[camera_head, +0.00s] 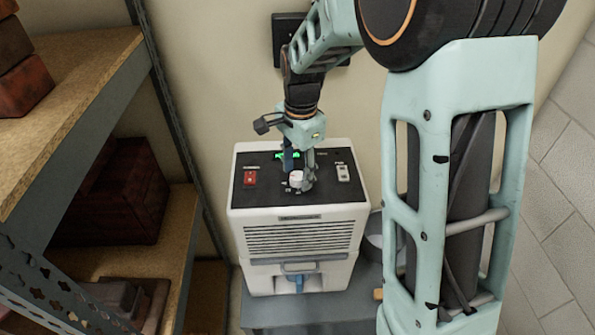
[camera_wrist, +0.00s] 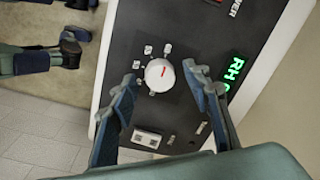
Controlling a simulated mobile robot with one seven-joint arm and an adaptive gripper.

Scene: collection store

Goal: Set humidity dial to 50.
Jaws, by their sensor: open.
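The humidity dial (camera_wrist: 160,75) is a round white knob with a red pointer mark, on the dark top panel (camera_head: 262,184) of a white dehumidifier (camera_head: 300,238). Small printed labels ring the dial; their numbers are too small to read. In the head view the dial (camera_head: 295,179) shows just below my gripper (camera_head: 298,172). My gripper (camera_wrist: 158,82) is open, with one finger on each side of the dial in the wrist view. I cannot tell whether the fingers touch it. A green display (camera_wrist: 236,75) reads "RH" and its value is cut off.
A red power switch (camera_head: 250,178) sits left of the dial and a white switch (camera_head: 343,172) right of it. A metal shelf (camera_head: 95,95) with dark red boxes (camera_head: 118,195) stands close on the left. The dehumidifier rests on a grey surface (camera_head: 310,318) against the wall.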

